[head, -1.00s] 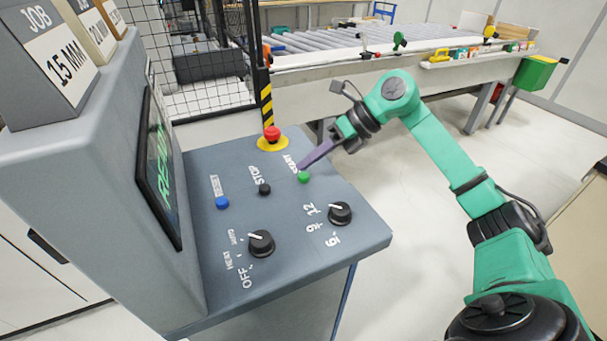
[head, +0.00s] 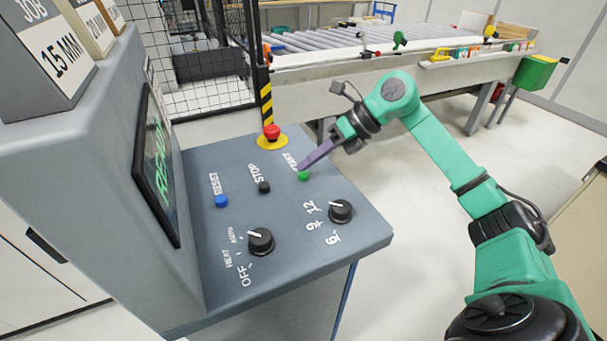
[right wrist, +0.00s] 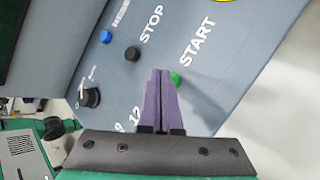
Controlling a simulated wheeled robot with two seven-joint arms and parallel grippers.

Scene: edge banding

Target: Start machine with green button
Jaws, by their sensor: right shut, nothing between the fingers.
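The green START button (head: 304,176) sits on the sloped grey control panel (head: 290,270), right of the black STOP button (head: 264,187) and the blue RESET button (head: 221,201). My right gripper (head: 303,166) is shut and empty, its purple fingers pointing down at the panel with the tips just above or at the green button; I cannot tell whether they touch. In the right wrist view the shut fingertips (right wrist: 161,72) lie just left of the green button (right wrist: 175,78), which they partly cover. The screen (head: 158,165) shows green text that looks like READY. My left gripper is not in view.
A red emergency stop (head: 271,132) on a yellow base stands at the panel's back edge. Two black knobs (head: 260,242) (head: 340,212) rise near the front.

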